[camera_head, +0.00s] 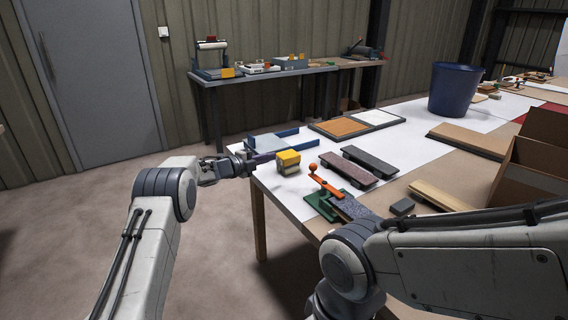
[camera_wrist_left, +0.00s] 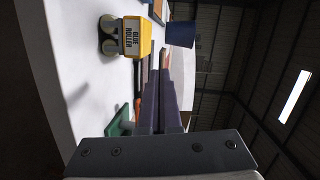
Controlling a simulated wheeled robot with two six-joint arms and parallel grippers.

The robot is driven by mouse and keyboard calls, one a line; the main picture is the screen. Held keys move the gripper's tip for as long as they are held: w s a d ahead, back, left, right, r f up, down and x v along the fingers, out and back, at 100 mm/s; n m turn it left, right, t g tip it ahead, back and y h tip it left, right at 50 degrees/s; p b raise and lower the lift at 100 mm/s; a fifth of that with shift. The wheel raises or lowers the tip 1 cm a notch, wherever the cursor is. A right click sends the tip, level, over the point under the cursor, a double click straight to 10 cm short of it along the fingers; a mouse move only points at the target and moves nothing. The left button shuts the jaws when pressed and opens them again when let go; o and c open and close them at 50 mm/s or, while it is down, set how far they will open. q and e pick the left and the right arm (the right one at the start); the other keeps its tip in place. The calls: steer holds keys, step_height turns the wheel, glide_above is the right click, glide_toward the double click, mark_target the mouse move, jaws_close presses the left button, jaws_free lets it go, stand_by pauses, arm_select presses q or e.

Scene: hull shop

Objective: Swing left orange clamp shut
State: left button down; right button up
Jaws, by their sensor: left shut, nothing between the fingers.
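The orange clamp shows in the head view as an orange lever (camera_head: 328,187) with a round orange knob (camera_head: 313,168) on a green base (camera_head: 319,206), near the table's front edge. The lever looks raised above a grey speckled strip (camera_head: 352,209). My left gripper (camera_head: 272,156) is shut and empty at the table's left edge, left of the clamp and apart from it. In the left wrist view its fingers (camera_wrist_left: 163,75) are together, with the green base (camera_wrist_left: 119,122) to their left. My right gripper is out of view; its arm hides part of the table front.
A yellow glue roller (camera_head: 288,161) stands close to my left fingertips; it also shows in the left wrist view (camera_wrist_left: 136,37). Two dark long blocks (camera_head: 348,170) lie behind the clamp. A blue bin (camera_head: 454,90) and cardboard box (camera_head: 533,165) stand farther right. Open floor lies left.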

arm_select(q)
steer(key=shift+w+a+r, duration=0.1)
steer(key=shift+w+a, duration=0.2)
steer(key=shift+a, duration=0.4)
steer(key=shift+w+a+r, duration=0.1)
steer(key=shift+w+a, duration=0.15)
steer(key=shift+a, duration=0.4)
steer(key=shift+d, duration=0.1)
steer(key=s+d+r+n+t+y, duration=0.2)
steer(key=d+r+n+y, duration=0.2)
steer(key=d+r+n, duration=0.3)
steer(key=s+d+r+n+y, duration=0.2)
steer(key=s+d+n+y, duration=0.15)
steer(key=s, duration=0.35)
steer(key=s+a+f+n+g+y, duration=0.1)
steer(key=s+a+f+n+g, duration=0.2)
steer(key=s, duration=1.4)
steer(key=s+a+f+n+g+y, duration=0.15)
steer(key=s+f+g, duration=0.35)
steer(key=s, duration=1.2)
steer(key=s+a+f+n+g+y, duration=0.1)
steer(key=s+f+n+g, duration=0.3)
steer(key=s, duration=1.3)
step_height(320, 180, up, 19)
steer(key=g+p, duration=0.1)
steer(key=p, duration=1.6)
steer(key=shift+s+m, duration=0.15)
steer(key=shift+m, duration=0.15)
